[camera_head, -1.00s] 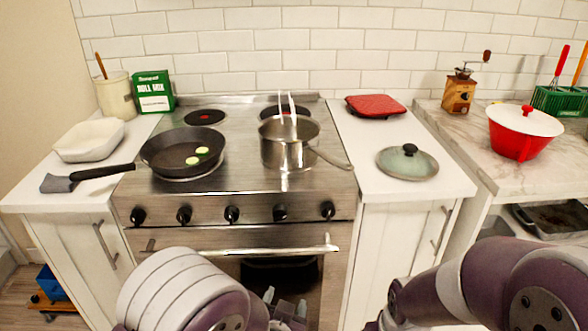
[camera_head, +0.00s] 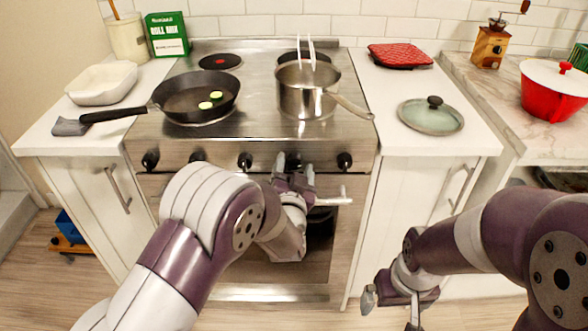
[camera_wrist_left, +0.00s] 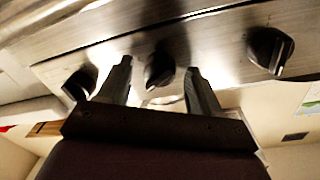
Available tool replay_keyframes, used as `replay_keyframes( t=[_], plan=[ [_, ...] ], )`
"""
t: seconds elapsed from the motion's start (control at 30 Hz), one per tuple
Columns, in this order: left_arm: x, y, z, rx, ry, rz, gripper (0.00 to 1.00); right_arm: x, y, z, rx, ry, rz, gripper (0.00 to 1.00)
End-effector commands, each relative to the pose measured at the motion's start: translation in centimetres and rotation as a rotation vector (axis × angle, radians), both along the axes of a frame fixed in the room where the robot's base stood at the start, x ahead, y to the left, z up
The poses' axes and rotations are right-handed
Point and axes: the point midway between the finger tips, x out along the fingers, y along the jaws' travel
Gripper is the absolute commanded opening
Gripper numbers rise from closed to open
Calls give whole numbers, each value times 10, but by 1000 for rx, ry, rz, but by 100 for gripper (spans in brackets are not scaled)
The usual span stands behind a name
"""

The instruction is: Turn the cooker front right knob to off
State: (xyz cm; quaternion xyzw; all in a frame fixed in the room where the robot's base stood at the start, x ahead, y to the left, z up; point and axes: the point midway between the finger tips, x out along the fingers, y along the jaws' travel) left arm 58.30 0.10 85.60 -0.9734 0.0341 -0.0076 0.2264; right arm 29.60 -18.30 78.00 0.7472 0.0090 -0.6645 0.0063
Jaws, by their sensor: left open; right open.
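The cooker (camera_head: 250,125) has a row of several black knobs on its front panel. My left gripper (camera_head: 295,168) is open at the panel, with its fingertips on either side of the fourth knob from the left (camera_head: 294,160). In the left wrist view a dark knob (camera_wrist_left: 160,68) sits between the two open fingers (camera_wrist_left: 158,84), with one knob (camera_wrist_left: 78,84) to the left and another (camera_wrist_left: 268,48) to the right. Contact cannot be told. The rightmost knob (camera_head: 344,161) is free. My right gripper (camera_head: 391,310) is open and empty, low in front of the right cabinet.
A frying pan (camera_head: 180,98) with slices stands on the front left burner. A steel pot (camera_head: 303,105) stands front right, its handle reaching over the right counter. A glass lid (camera_head: 425,117) lies there. The oven handle (camera_head: 335,200) runs below the knobs.

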Motion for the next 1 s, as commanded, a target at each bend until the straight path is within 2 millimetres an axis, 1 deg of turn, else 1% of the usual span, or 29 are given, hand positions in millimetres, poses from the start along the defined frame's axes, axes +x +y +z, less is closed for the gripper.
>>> replay_keyframes(
  t=[0.23,0.27,0.3,0.37,0.4,0.73,0.87,1.0],
  plan=[
    [1,0,0,0,0,-1,64,0,0,0,0,0,0,100],
    [1,0,0,0,0,0,55,0,0,0,0,0,0,100],
    [1,0,0,0,0,-1,42,0,0,0,0,0,0,100],
    [1,0,0,0,0,-1,22,0,0,0,0,0,0,100],
    [1,0,0,0,0,-1,9,0,0,0,0,0,0,100],
    [1,0,-1,-32,0,-1,8,0,0,-4,0,0,0,100],
    [1,0,-3,-90,0,-1,8,0,0,-10,0,0,0,100],
    [0,0,-4,-191,-1,-1,8,0,0,-20,0,0,0,100]
  ],
)
